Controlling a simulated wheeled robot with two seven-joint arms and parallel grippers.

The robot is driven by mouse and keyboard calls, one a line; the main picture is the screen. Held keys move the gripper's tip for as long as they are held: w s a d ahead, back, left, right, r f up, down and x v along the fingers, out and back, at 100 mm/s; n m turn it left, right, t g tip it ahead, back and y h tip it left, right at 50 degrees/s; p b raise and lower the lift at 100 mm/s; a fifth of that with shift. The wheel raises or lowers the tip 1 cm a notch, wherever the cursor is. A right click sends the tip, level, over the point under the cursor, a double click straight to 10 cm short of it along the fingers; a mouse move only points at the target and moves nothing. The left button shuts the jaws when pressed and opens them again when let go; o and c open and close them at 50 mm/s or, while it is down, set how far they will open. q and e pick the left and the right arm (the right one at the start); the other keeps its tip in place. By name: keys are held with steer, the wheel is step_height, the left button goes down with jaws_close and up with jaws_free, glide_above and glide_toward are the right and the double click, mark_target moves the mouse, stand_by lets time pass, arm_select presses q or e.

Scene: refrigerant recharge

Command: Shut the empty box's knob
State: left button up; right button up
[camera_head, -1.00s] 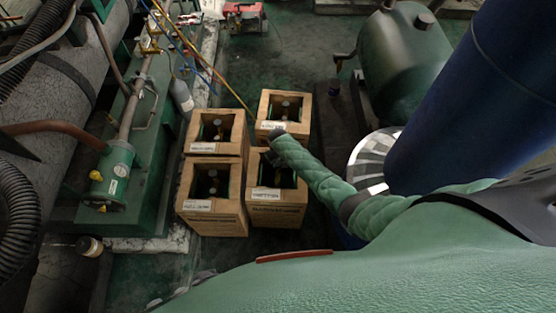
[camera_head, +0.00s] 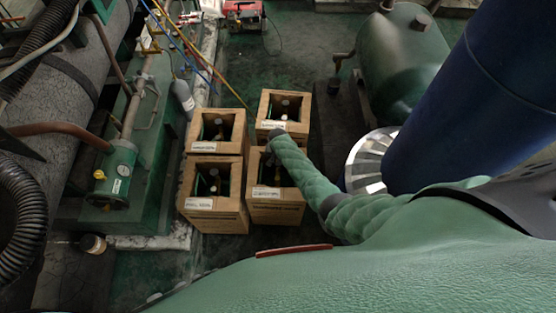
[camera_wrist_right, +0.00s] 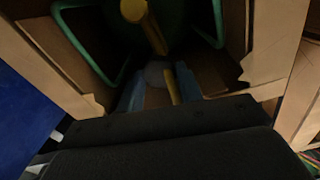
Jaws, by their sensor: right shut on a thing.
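Four wooden boxes stand in a two-by-two cluster on the floor, each open on top with a dark cylinder inside: back left (camera_head: 198,133), back right (camera_head: 266,109), front left (camera_head: 186,207), front right (camera_head: 276,213). Their white labels are too small to read, so I cannot tell which is the empty one. My right gripper (camera_head: 273,153) reaches down at the back of the front right box, mostly hidden by my wrist. In the right wrist view its blue fingers (camera_wrist_right: 158,88) are shut on a round grey knob (camera_wrist_right: 155,73), below a yellow stem (camera_wrist_right: 145,25). My left gripper is out of view.
A green machine base with pipes (camera_head: 115,175) lies left of the boxes, with a grey bottle (camera_head: 182,97) beside it. A green tank (camera_head: 402,60) and a blue column (camera_head: 480,100) stand at the right. Yellow and blue hoses (camera_head: 190,45) run behind.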

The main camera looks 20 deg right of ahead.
steer(key=shift+m, duration=0.3)
steer(key=o, duration=1)
steer(key=shift+r+b, duration=0.3)
steer(key=shift+r, duration=3.6)
